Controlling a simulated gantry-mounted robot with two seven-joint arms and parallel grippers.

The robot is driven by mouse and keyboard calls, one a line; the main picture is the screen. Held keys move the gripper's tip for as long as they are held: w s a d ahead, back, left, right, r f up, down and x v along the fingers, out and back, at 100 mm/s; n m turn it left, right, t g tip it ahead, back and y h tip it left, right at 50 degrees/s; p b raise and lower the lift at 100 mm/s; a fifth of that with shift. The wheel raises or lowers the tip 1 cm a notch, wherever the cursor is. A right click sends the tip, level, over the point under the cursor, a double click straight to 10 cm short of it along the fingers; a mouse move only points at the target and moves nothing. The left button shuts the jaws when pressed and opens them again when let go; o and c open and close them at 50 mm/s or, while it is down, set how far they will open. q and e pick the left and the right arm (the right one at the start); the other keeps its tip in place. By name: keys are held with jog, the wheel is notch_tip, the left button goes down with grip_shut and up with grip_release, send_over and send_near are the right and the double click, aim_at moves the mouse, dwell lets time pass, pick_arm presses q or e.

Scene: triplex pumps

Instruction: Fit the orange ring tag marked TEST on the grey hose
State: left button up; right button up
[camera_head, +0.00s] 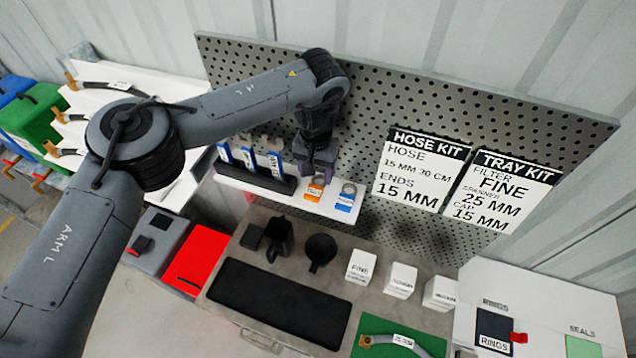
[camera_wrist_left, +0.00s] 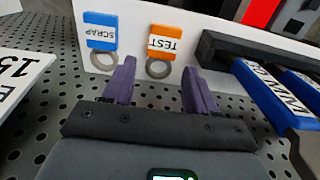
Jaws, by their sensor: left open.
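The orange ring tag marked TEST (camera_head: 315,191) is on a white shelf below the pegboard. In the left wrist view, its orange plate (camera_wrist_left: 163,42) has a grey ring toward me. My left gripper (camera_head: 317,170) is open and empty, close to the tag. In the left wrist view, the purple fingertips (camera_wrist_left: 159,64) appear on either side of the ring; I cannot tell whether they touch it. A dark grey hose (camera_head: 415,343) with a brass end and a white label lies on a green mat at the bottom. My right gripper is not in view.
A blue SCRAP tag (camera_head: 345,203) is beside the TEST tag. A black rack (camera_head: 255,176) with blue-handled tools stands left of it. More hoses lie on the left shelf.

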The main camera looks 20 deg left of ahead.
aim_at(316, 186)
pick_arm(q)
jog(key=shift+a+f+p, duration=0.1)
jog(key=shift+f+p, duration=0.4)
jog(key=shift+f, duration=0.05)
notch_tip(316, 186, down, 3)
jog(key=shift+w+f+p, duration=0.1)
jog(key=shift+p, duration=0.5)
jog(key=shift+f, duration=0.5)
jog(key=c, duration=0.9)
